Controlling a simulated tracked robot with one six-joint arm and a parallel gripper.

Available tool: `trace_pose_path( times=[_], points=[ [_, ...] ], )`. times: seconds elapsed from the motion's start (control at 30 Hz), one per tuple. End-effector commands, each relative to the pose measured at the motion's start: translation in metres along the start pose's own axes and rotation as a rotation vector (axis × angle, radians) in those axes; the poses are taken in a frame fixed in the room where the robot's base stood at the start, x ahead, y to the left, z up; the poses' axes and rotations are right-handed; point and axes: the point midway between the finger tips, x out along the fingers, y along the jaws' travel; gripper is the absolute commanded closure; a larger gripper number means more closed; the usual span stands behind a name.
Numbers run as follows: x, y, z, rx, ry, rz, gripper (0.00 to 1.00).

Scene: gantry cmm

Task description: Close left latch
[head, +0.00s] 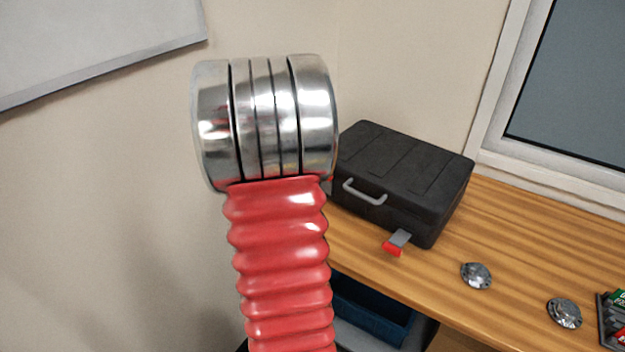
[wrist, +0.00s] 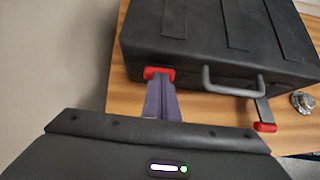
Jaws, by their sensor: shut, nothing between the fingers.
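The black case (head: 400,170) is shut on the wooden bench, its front with the grey handle (head: 365,192) facing me; it also shows in the wrist view (wrist: 190,40). The left latch (wrist: 158,71) shows as a red tab against the case front, left of the handle. My gripper (wrist: 161,82) is shut and empty, its fingertips at this red tab; whether they touch it I cannot tell. The right latch (wrist: 264,126) sticks out from the case with its red tip outward, and shows in the head view (head: 395,246). My arm hides most of the left latch in the head view.
Two round metal parts (head: 476,275) (head: 564,313) lie on the bench (head: 440,275) right of the case. A dark tray (head: 606,325) with small items is at the right edge. A blue bin (head: 370,310) sits below the bench. A wall is at left.

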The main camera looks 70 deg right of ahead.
Motion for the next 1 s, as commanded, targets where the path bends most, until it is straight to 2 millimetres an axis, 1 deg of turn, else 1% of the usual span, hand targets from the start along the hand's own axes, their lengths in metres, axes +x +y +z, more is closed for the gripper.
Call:
trace_pose_path(
  times=[0.23, 0.67, 0.87, 1.0],
  points=[
    [0.002, 0.0, 0.004, -0.001, -0.002, -0.001, 1.0],
    [0.001, -0.001, 0.004, -0.001, -0.002, -0.002, 1.0],
    [-0.009, 0.0, -0.006, -0.002, -0.001, 0.001, 1.0],
    [-0.024, -0.001, -0.02, -0.004, -0.001, 0.002, 1.0]
  ],
)
